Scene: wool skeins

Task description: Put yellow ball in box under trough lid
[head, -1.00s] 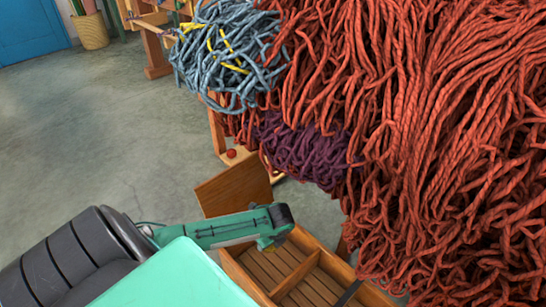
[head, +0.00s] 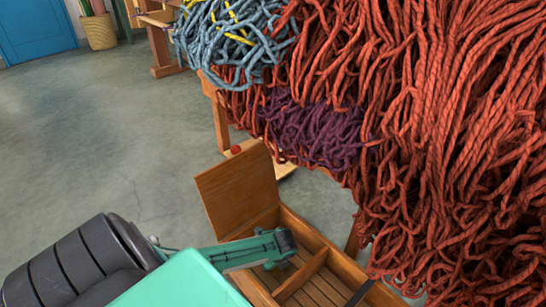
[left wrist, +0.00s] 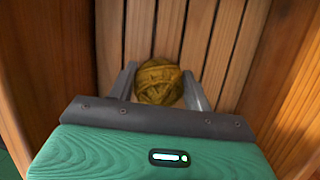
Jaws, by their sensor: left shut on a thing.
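The yellow wool ball (left wrist: 159,82) shows only in the left wrist view. My left gripper (left wrist: 160,88) is shut on it, one grey finger on each side. The ball is in front of a slatted wooden floor, between wooden walls; I cannot tell whether it touches the floor. In the head view the wooden box (head: 328,249) has a slatted floor and a divider, and its lid (head: 238,190) stands raised at the far left end. My left arm reaches over the compartment beside that lid, hiding the fingers and ball. My right gripper is not in view.
A big mass of red wool (head: 420,130) hangs over the right side, close beside the box. Purple wool (head: 315,133) and blue-yellow wool (head: 232,42) hang behind. Open floor (head: 90,150) lies to the left.

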